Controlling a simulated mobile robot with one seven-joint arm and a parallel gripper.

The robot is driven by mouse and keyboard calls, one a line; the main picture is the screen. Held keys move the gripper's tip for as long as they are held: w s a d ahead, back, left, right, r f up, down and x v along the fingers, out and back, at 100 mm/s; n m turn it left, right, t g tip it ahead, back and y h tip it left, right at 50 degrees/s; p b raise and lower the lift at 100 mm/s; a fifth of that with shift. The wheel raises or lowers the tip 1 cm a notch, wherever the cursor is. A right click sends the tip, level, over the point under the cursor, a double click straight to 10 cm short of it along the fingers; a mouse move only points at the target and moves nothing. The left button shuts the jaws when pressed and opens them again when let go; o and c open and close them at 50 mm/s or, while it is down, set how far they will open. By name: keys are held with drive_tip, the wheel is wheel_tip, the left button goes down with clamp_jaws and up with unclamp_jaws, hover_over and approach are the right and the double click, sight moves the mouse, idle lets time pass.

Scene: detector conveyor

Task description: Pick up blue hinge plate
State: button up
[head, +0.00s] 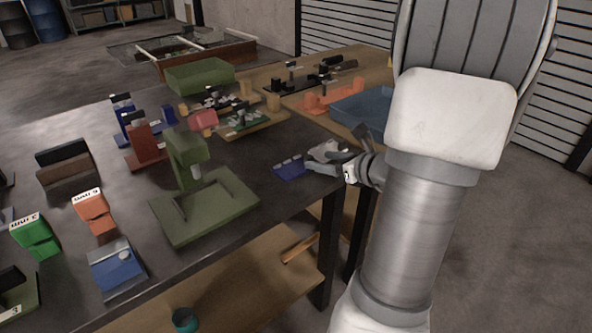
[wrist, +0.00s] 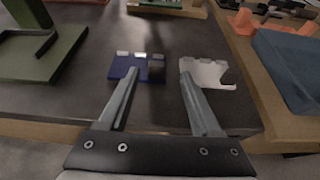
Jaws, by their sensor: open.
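The blue hinge plate (head: 290,168) lies flat on the dark table near its right corner. In the wrist view the blue hinge plate (wrist: 122,66) has pale knuckles along its far edge. My gripper (wrist: 159,76) is open and empty. Its left finger overlaps the blue plate in the picture. Its right finger is in front of a white, notched plate (wrist: 213,72) to the right. I cannot tell how high the fingers are above the table. In the head view my gripper (head: 335,163) is just right of the blue plate, partly hidden by my arm.
A green press-like fixture (head: 205,205) stands left of the blue plate. A blue bin (head: 365,108) and an orange part (head: 325,98) are on the wooden table behind. A green tray (head: 200,75) is farther back. The table edge is close to the gripper.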

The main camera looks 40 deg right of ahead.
sight(310, 158)
drive_tip(key=x, duration=0.1)
drive_tip(key=b+x, duration=0.1)
drive_tip(key=x, duration=0.2)
drive_tip(key=shift+s+a+f, duration=0.15)
drive_tip(key=shift+a, duration=0.1)
drive_tip(key=shift+w+f+b, duration=0.1)
drive_tip(key=shift+w+b, duration=0.2)
drive_tip(key=shift+w, duration=0.2)
clamp_jaws()
